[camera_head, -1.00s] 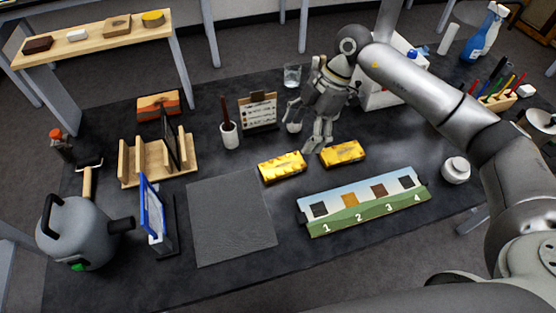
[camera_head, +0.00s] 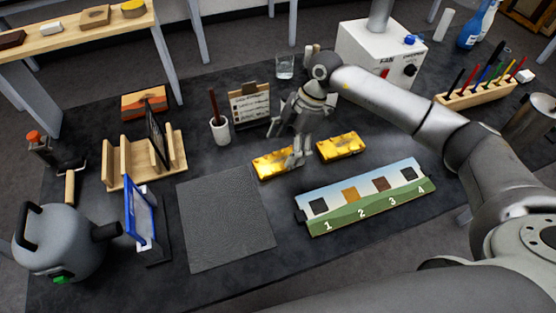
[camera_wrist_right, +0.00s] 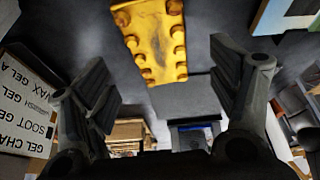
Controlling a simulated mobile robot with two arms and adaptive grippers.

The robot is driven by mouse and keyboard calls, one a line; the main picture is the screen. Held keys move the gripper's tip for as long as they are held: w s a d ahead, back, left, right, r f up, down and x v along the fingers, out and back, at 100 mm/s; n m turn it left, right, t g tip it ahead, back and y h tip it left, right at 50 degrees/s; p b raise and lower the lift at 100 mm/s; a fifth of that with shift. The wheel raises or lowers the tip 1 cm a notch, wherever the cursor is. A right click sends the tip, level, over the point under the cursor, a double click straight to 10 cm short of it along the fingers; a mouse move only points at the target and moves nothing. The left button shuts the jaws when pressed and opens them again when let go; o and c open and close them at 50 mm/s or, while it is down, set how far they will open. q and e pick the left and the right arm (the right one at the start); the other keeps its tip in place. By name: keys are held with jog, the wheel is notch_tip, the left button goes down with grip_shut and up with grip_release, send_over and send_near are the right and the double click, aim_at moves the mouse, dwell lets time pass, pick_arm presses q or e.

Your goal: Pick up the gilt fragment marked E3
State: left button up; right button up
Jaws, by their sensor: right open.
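Two yellow gilt fragments lie on the dark table in the head view, a left one (camera_head: 270,166) and a right one (camera_head: 341,147). I cannot read an E3 mark on either. My right gripper (camera_head: 297,158) points down at the right end of the left fragment, partly covering it. In the right wrist view a yellow fragment (camera_wrist_right: 152,40), with a row of bumps along each long side, shows beyond and between the spread fingers of that gripper (camera_wrist_right: 168,85). The gripper is open and holds nothing. My left gripper is not in view.
A numbered strip (camera_head: 330,227) lies in front at right, a grey mat (camera_head: 225,220) at front left. A clipboard (camera_head: 250,103) and a cup with a brush (camera_head: 220,130) stand behind. A wooden rack (camera_head: 125,165), blue frame (camera_head: 140,215) and kettle (camera_head: 65,245) stand at left.

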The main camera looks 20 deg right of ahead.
aim_at(278, 160)
jog(key=shift+p+x, duration=0.6)
jog(key=shift+x, duration=1.65)
jog(key=shift+c, duration=0.2)
jog(key=c, duration=1.2)
jog(key=shift+o, duration=0.2)
jog(key=shift+r, duration=0.1)
